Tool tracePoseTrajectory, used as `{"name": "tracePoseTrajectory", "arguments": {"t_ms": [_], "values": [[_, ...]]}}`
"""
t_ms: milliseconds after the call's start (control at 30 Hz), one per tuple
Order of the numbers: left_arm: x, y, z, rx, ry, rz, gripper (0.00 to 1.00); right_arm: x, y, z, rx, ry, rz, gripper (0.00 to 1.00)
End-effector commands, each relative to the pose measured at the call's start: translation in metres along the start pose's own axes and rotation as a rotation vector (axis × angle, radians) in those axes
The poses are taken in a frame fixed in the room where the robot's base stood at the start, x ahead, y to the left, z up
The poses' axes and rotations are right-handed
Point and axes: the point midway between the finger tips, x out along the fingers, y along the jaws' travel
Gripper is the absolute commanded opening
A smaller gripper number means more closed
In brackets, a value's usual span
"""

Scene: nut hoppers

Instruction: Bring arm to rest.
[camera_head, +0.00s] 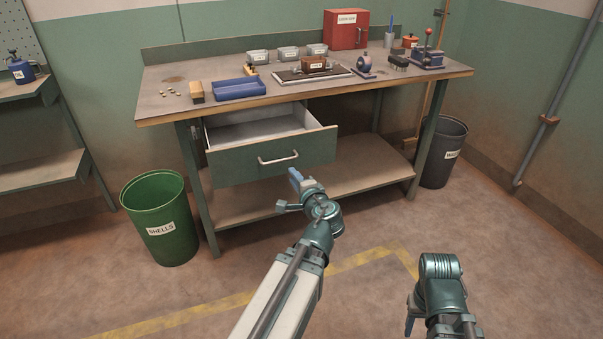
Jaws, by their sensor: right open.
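My left arm reaches up from the bottom centre in the head view. Its left gripper (288,191) is open and empty, with a gap between its fingers, in front of the drawer (235,165) and below the drawer's handle (278,160). The gripper appears apart from the handle. The drawer is pulled out from under the workbench and looks empty inside. My right arm is at the bottom right, bent downward. Its right gripper (411,318) is open, but mostly hidden by its own wrist; only a blue-tipped finger shows.
The workbench (160,110) carries a blue tray (240,88), several grey bins, a red box (346,30) and a lever tool (428,55). A green shells bin (160,205) stands left; a dark bin (443,150) stands right. Floor between the arms and bench is clear.

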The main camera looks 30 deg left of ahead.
Motion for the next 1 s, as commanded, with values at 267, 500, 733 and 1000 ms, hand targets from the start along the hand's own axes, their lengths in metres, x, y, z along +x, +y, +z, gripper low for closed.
{"name": "tracePoseTrajectory", "arguments": {"t_ms": [267,500,733,1000], "values": [[-0.003,-0.003,-0.001,-0.013,-0.003,0.015,0.25,-0.007,0.001,0.001,0.0,0.0,0.0,0.5],[-0.054,-0.013,-0.022,-0.184,-0.053,0.257,0.25,-0.077,0.007,0.005,0.0,0.0,0.0,0.5],[-0.149,-0.001,-0.051,-0.318,-0.145,0.641,0.25,-0.152,0.015,0.009,0.001,0.0,0.0,0.5],[-0.281,0.0,-0.071,-0.314,-0.257,1.061,0.25,-0.223,0.021,0.013,0.001,0.0,0.0,0.5]]}}
